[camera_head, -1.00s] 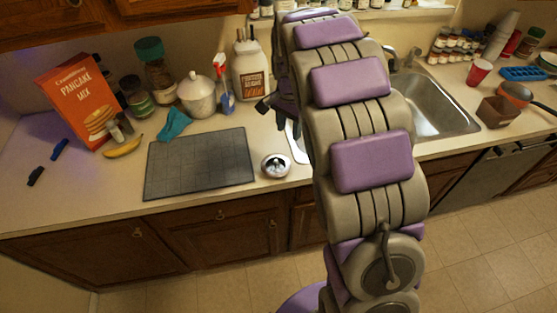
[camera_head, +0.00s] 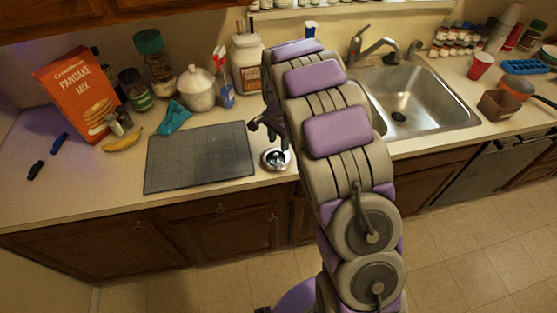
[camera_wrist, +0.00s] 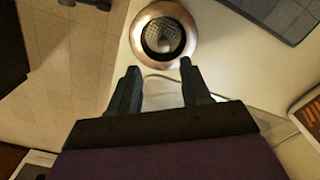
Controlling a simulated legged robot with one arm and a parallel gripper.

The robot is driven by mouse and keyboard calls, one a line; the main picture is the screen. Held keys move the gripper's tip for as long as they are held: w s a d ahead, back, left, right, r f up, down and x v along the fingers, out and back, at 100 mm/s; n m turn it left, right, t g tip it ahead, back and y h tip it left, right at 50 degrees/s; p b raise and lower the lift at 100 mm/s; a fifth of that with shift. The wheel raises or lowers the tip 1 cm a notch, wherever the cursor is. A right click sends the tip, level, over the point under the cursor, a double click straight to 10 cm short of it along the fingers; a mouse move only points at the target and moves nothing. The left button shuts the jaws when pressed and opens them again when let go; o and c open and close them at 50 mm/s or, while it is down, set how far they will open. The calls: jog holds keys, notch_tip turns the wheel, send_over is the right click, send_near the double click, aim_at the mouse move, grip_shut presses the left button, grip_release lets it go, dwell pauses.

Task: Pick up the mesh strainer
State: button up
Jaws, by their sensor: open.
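The mesh strainer (camera_head: 275,159) is a small round metal piece with a wide shiny rim and a dark mesh centre. It lies on the counter between the dark mat and the sink, near the front edge. In the wrist view the strainer (camera_wrist: 163,35) is at the top middle, just beyond my fingertips. My gripper (camera_wrist: 158,68) is open with nothing between its fingers. In the head view my gripper (camera_head: 268,130) is close behind and above the strainer, partly hidden by my arm. I see no contact between them.
The dark mat (camera_head: 200,160) lies left of the strainer. The metal sink (camera_head: 425,105) is to the right, behind my arm. A spray bottle (camera_head: 222,85), a large white jar (camera_head: 248,65) and a lidded white pot (camera_head: 196,88) stand at the back. The counter's front edge is close.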

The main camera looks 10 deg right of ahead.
aim_at(275, 154)
jog(key=shift+a+f, duration=0.65)
jog(key=shift+a, duration=0.15)
jog(key=shift+a+f, duration=0.2)
jog(key=shift+f, duration=0.1)
jog(key=f, duration=0.1)
jog(key=d+f, duration=0.1)
jog(key=f, duration=0.1)
jog(key=f+b, duration=0.1)
jog(key=shift+w+d+f, duration=0.15)
jog(key=shift+d+f, duration=0.05)
jog(key=shift+d, duration=0.2)
jog(key=shift+a, duration=0.6)
jog(key=shift+c, duration=0.9)
jog(key=shift+a, duration=0.25)
jog(key=c, duration=0.3)
jog(key=shift+d, duration=0.65)
grip_shut()
